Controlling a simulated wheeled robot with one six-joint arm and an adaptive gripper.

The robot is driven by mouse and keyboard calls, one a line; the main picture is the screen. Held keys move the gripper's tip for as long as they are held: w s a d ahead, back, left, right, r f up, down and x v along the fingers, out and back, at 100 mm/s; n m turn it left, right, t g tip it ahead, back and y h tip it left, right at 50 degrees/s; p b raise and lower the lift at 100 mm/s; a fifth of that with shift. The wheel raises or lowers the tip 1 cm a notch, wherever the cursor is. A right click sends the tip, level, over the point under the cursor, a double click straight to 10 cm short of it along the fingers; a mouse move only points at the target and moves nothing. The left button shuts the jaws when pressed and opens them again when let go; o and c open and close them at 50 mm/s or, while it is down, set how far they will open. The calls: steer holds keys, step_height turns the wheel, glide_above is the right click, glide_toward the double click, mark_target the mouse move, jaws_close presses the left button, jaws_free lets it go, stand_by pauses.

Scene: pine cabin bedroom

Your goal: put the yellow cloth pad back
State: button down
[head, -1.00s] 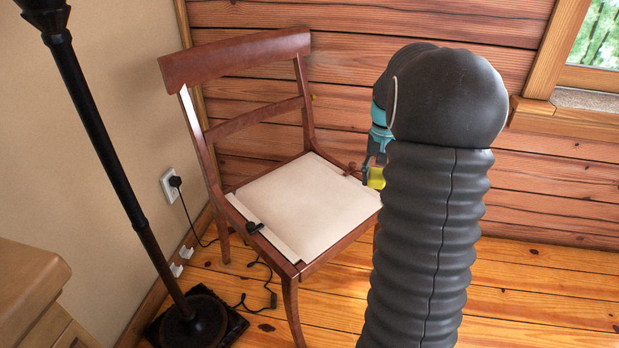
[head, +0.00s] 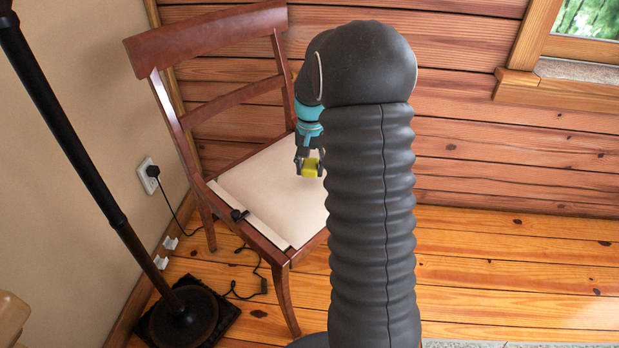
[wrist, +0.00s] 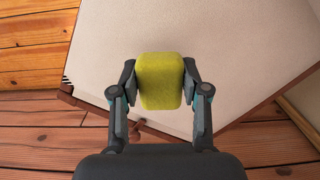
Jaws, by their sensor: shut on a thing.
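The yellow cloth pad (wrist: 160,82) is a small rounded block held between the two fingers of my gripper (wrist: 160,85) in the wrist view. In the head view the pad (head: 311,168) shows at the end of my gripper (head: 308,160), over the right part of the chair's cream seat (head: 268,187). My gripper is shut on it. Part of the gripper and the seat's right side are hidden behind my arm. How high the pad is above the seat is hard to tell.
The wooden chair (head: 179,100) stands by the log wall. A black object (head: 239,214) lies on the seat's front left edge. A black floor lamp (head: 100,190) stands at left, near a cable and wall socket (head: 148,175). Open plank floor (head: 500,250) lies to the right.

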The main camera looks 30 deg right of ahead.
mark_target(310, 185)
steer(key=shift+f, duration=2.05)
steer(key=shift+f, duration=0.15)
steer(key=c, duration=0.6)
jaws_free()
steer(key=shift+o, duration=0.2)
